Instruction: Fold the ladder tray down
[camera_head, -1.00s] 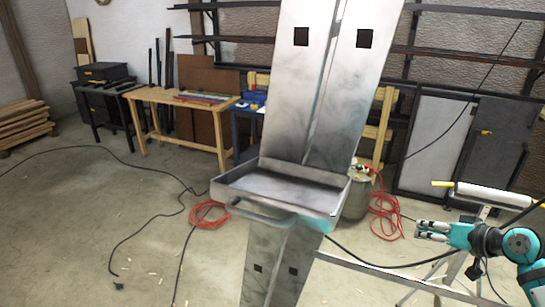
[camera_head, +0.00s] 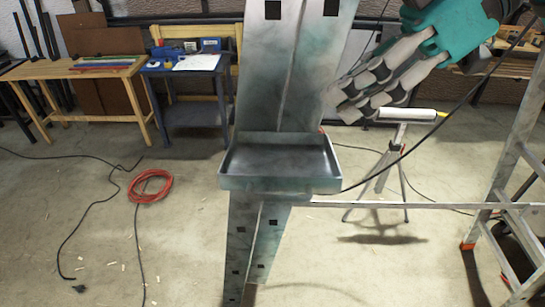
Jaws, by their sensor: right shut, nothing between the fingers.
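The grey metal tray (camera_head: 280,184) juts out level from the front of the tall metal ladder panel (camera_head: 290,75), its shallow rim facing up and its inside empty. My right gripper (camera_head: 343,102) comes in from the upper right. Its fingers are shut and empty, beside the panel's right edge, above and to the right of the tray. It is apart from the tray; whether the fingertips touch the panel I cannot tell. My left gripper is not in view.
A stepladder (camera_head: 515,170) stands at the right, and a trestle (camera_head: 385,170) with a white roll stands behind. A wooden bench (camera_head: 75,68) and a blue table (camera_head: 185,80) are at the back left. A red cable coil (camera_head: 150,187) and black cables lie on the floor.

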